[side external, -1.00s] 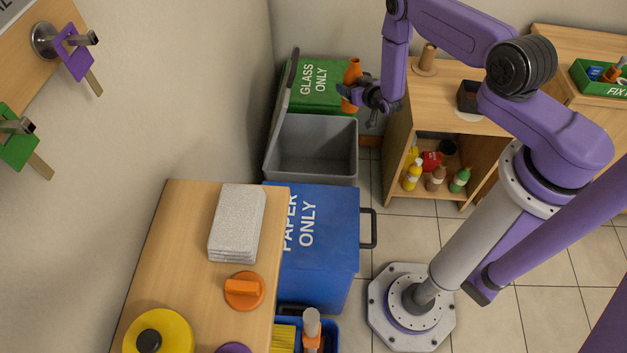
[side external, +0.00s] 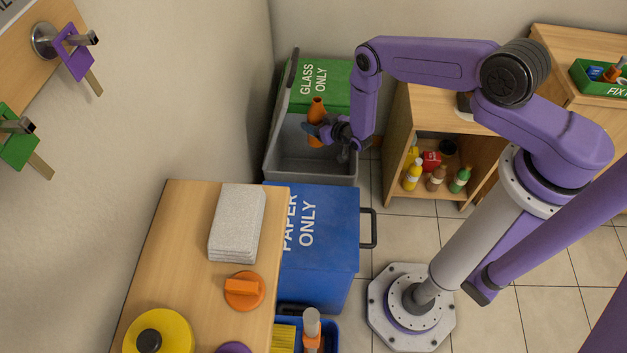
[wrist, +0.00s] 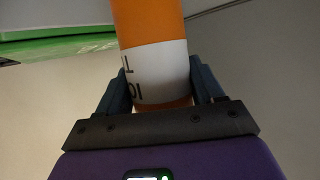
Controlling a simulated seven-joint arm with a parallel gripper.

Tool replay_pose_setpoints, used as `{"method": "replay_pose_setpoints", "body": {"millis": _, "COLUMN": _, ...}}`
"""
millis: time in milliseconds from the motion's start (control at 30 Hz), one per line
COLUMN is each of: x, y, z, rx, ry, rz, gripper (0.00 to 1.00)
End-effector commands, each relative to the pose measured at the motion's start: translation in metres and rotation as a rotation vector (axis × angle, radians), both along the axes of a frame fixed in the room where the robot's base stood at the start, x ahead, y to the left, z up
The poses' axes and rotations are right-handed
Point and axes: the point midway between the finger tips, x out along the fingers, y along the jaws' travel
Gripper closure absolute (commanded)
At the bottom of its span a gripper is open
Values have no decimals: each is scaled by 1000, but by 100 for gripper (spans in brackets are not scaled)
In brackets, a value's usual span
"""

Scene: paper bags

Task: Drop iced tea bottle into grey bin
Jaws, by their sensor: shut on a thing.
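The iced tea bottle (side external: 317,110) is orange and stands roughly upright in my gripper (side external: 318,131), over the opening of the grey bin. In the wrist view the bottle (wrist: 150,27) is orange with a white label, and the fingers of my gripper (wrist: 160,92) are shut around it from both sides. The grey bin (side external: 312,171) has its lid (side external: 282,100) raised at the left. My gripper and arm hide part of the bin's opening. I cannot tell the exact height of the bottle above the bin.
A green glass-only bin (side external: 335,80) stands behind the grey bin. A blue paper-only bin (side external: 335,230) stands in front of it. A wooden shelf (side external: 400,125) with several bottles is at the right. A wooden table (side external: 170,260) is at the front left.

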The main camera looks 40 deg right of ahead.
Motion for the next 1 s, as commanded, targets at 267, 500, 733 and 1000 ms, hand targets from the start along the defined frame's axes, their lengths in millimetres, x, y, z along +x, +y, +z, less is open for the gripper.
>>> {"method": "replay_pose_setpoints", "body": {"millis": 267, "x": 0, "y": 0, "z": -16, "rx": 0, "ry": 0, "rz": 0, "gripper": 70}}
{"method": "replay_pose_setpoints", "body": {"millis": 500, "x": 0, "y": 0, "z": -17, "rx": 0, "ry": 0, "rz": 0, "gripper": 70}}
{"method": "replay_pose_setpoints", "body": {"millis": 733, "x": 0, "y": 0, "z": -17, "rx": 0, "ry": 0, "rz": -1, "gripper": 3}}
{"method": "replay_pose_setpoints", "body": {"millis": 1000, "x": -2, "y": 0, "z": -17, "rx": 0, "ry": 1, "rz": -1, "gripper": 3}}
